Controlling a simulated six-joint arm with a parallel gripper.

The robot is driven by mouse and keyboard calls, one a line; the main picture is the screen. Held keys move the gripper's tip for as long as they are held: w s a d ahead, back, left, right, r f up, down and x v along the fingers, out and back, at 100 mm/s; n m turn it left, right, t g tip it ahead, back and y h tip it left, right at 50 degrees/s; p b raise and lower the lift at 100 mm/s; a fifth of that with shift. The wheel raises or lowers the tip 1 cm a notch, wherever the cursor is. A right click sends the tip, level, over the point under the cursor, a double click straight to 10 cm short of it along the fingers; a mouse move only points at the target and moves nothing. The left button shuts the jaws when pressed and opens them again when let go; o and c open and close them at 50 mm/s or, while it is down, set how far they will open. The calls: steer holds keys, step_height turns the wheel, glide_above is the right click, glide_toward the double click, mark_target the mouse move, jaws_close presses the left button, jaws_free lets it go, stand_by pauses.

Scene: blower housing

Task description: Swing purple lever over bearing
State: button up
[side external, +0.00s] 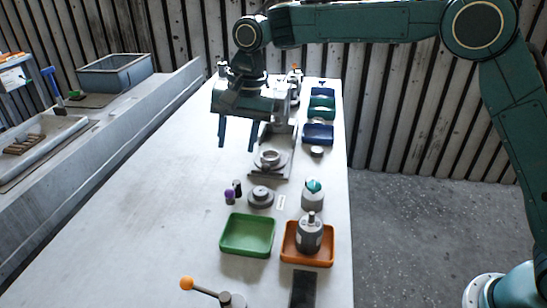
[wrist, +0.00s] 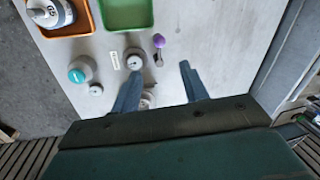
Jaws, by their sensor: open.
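The purple lever's knob (side external: 229,197) shows low beside a dark upright post, left of a round grey flanged part (side external: 260,196). In the wrist view the purple knob (wrist: 159,41) is right of that round part (wrist: 134,60), with a short grey arm below it. I cannot tell for certain which round part is the bearing; a ring-shaped part also sits on a grey plate (side external: 269,160) farther back. My gripper (side external: 236,150) is open and empty above the table, behind the purple knob. In the wrist view its blue fingers (wrist: 159,72) are spread wide, partly hiding a round part.
A green tray (side external: 247,235) stands in front, beside an orange tray (side external: 288,246) holding a grey canister (side external: 310,233). A teal-capped bottle (side external: 312,195) stands right. An orange-knobbed lever (side external: 187,283) is at the front. Blue bin (side external: 318,134) stands behind. The table's left side is clear.

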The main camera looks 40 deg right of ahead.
mark_target(230, 189)
steer(key=shift+f, duration=0.15)
steer(key=f, duration=0.4)
steer(key=w+a+f, duration=0.1)
steer(key=f, duration=0.4)
steer(key=a+f, duration=0.1)
steer(key=f, duration=0.3)
steer(key=shift+w+a+f, duration=0.1)
steer(key=shift+w+f, duration=0.05)
steer(key=shift+w, duration=0.05)
steer(key=c, duration=0.9)
